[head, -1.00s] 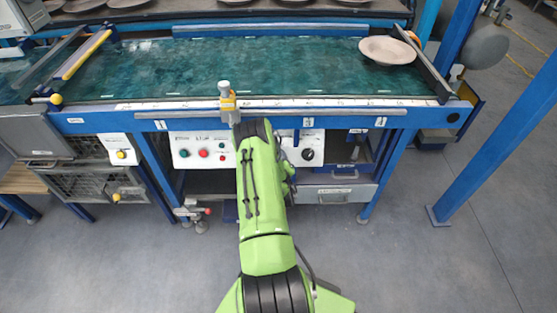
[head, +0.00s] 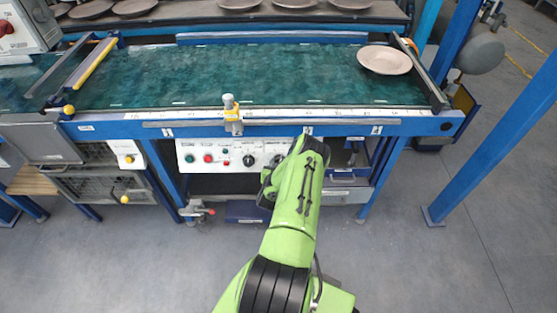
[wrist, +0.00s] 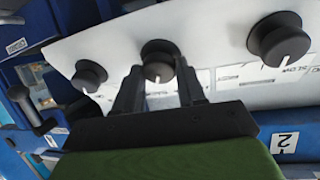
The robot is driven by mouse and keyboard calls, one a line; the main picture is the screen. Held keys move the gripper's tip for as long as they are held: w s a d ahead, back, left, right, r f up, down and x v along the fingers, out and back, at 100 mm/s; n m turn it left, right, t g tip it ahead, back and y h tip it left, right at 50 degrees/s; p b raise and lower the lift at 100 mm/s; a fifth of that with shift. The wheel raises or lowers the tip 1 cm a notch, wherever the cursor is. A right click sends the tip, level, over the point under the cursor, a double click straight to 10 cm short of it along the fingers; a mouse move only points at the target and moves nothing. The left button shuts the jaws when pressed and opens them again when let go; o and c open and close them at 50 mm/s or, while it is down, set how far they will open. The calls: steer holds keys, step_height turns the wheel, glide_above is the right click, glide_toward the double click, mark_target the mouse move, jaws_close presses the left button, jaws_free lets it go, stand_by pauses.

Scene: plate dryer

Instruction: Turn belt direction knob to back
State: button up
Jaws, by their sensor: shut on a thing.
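In the wrist view, a row of three round black knobs stands on a white panel. My gripper (wrist: 160,66) is shut on the middle knob (wrist: 157,72), with one finger on each side. The knob's white mark points down in the picture. The left knob (wrist: 90,76) and the right knob (wrist: 278,40), with SLOW printed near it, are free. No label naming the belt direction is readable. In the head view, two black knobs, one of them here (head: 249,160), show on the white control panel (head: 228,151); my arm hides its right part and my gripper's fingers.
Red and green buttons (head: 208,158) sit on the panel's left. Above is the green belt (head: 250,75) with a plate (head: 385,60) at its right end. A yellow-and-white fitting (head: 231,115) stands out on the blue front rail (head: 420,125). Floor at right is clear.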

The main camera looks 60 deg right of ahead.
steer(key=shift+m+p, duration=0.55)
steer(key=shift+m, duration=0.15)
steer(key=o, duration=1)
steer(key=shift+o, duration=0.2)
steer(key=p+v, duration=0.6)
steer(key=v, duration=0.9)
steer(key=shift+a+r, duration=0.3)
steer(key=shift+r, duration=0.05)
